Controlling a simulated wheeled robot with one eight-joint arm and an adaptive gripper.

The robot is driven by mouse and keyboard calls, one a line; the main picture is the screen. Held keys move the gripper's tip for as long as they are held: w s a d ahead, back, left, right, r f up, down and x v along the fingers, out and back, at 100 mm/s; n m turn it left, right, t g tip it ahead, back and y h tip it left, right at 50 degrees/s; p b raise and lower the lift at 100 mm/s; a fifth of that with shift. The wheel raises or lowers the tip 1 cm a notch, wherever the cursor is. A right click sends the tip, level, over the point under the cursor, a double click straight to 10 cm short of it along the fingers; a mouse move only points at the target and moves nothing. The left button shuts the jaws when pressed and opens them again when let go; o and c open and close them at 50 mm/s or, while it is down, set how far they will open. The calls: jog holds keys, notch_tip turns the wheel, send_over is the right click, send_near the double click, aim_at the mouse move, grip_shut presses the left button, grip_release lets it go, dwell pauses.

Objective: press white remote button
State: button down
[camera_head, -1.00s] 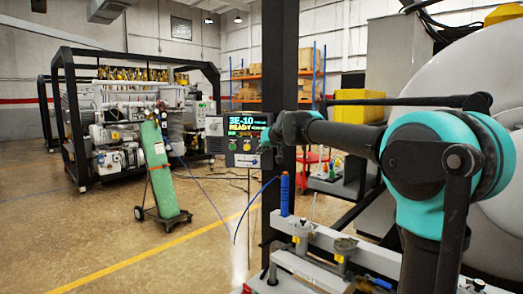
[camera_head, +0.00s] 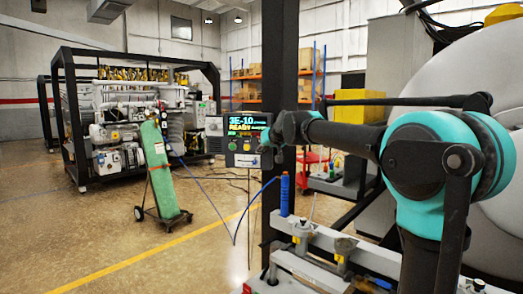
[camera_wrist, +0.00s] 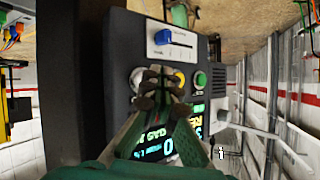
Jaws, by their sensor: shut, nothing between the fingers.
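The remote is a dark control box (camera_head: 240,140) fixed on a black post, with a lit display reading "3E-10 READY". In the wrist view its panel (camera_wrist: 122,45) carries a round white button (camera_wrist: 137,78), a yellow button (camera_wrist: 178,76) and a green button (camera_wrist: 200,80) in a row. My gripper (camera_wrist: 158,84) is shut and empty. Its fingertips lie over the panel between the white and yellow buttons, partly covering both. I cannot tell whether they touch the panel. In the head view my gripper (camera_head: 272,138) is at the box's right side.
A slider with a blue knob (camera_wrist: 163,37) sits beside the button row. The black post (camera_head: 283,70) stands just behind the box. A metal bench with clamps (camera_head: 310,255) is below my arm. A green cylinder (camera_head: 160,165) stands left on open floor.

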jog(key=shift+w, duration=0.15)
jog(key=shift+w, duration=0.3)
jog(key=shift+w+d, duration=0.15)
jog(key=shift+w, duration=0.2)
dwell(0.7)
jog(key=shift+s, duration=0.8)
jog(key=s, duration=0.2)
jog(key=s+a, duration=0.1)
jog(key=s, duration=0.2)
dwell(0.5)
dwell(0.4)
